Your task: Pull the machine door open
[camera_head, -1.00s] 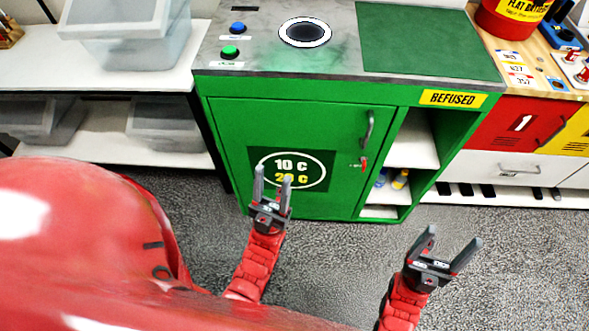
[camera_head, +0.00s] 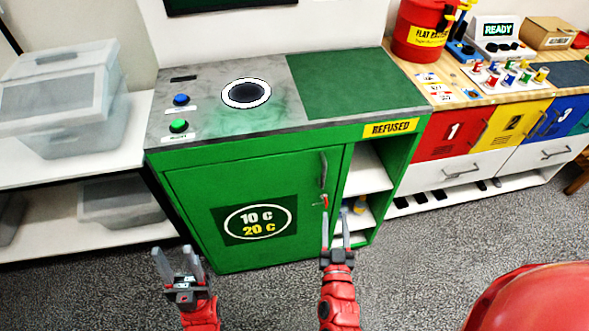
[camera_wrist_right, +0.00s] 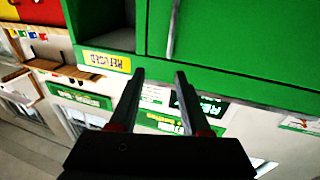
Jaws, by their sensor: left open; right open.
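The green machine door (camera_head: 190,205) is shut, with a "10 c 20 c" sign on it. Its grey vertical handle (camera_head: 323,170) is near the door's upper right, above a small red key or latch (camera_head: 325,201). My right gripper (camera_head: 336,214) is open and empty, its fingers pointing up below the handle and apart from it in the picture. In the right wrist view the gripper (camera_wrist_right: 160,73) shows open, and the handle (camera_wrist_right: 171,28) lies beyond the fingertips. My left gripper (camera_head: 172,250) is open and empty, low at the door's left.
Open shelves (camera_head: 364,170) with small bottles are right of the door. The grey machine top (camera_head: 210,128) holds a round opening and two buttons. White shelves (camera_head: 60,225) with clear bins stand left. Coloured drawers (camera_head: 447,135) stand right. Grey floor (camera_head: 440,250) is clear in front.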

